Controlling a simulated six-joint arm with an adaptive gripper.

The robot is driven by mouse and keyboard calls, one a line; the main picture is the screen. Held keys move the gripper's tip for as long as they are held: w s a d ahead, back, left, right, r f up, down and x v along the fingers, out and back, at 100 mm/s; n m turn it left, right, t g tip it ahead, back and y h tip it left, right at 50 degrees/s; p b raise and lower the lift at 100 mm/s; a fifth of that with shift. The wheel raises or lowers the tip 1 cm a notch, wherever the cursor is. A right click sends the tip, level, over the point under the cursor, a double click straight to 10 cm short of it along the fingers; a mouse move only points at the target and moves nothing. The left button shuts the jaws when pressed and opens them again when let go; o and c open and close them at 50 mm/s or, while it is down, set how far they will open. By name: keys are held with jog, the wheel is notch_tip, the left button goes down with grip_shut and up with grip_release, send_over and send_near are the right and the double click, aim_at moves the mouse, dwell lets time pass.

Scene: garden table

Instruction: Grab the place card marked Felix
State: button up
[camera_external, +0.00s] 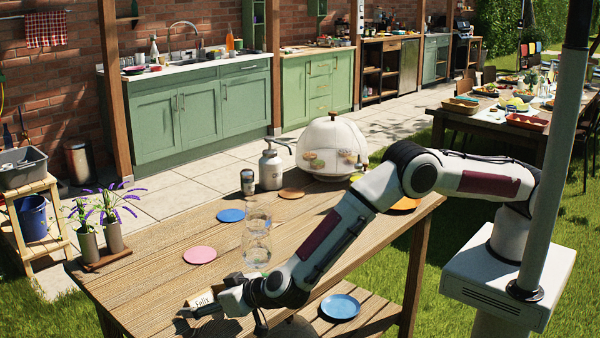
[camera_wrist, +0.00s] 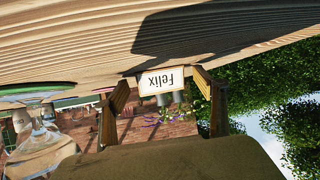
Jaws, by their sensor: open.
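The place card marked Felix (camera_external: 202,299) is a small white card standing near the front left end of the wooden table. In the wrist view, the card (camera_wrist: 161,80) shows upside down on the table top. My gripper (camera_external: 208,306) is low at the card. In the wrist view, the two fingers of my gripper (camera_wrist: 162,84) are open, one on each side of the card, with a visible gap on both sides. The lower part of the card in the external view is partly covered by my gripper.
Clear glasses (camera_external: 256,246) stand behind my gripper. A pink disc (camera_external: 200,255), a blue disc (camera_external: 231,215) and a metal pump bottle (camera_external: 271,168) are further back on the table (camera_external: 150,262). Potted lavender (camera_external: 112,232) stands at the left edge. A blue plate (camera_external: 340,307) is on a lower shelf.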

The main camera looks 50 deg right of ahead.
jog(key=c, duration=1.1)
jog(key=shift+r, duration=0.15)
jog(key=shift+r, duration=4.9)
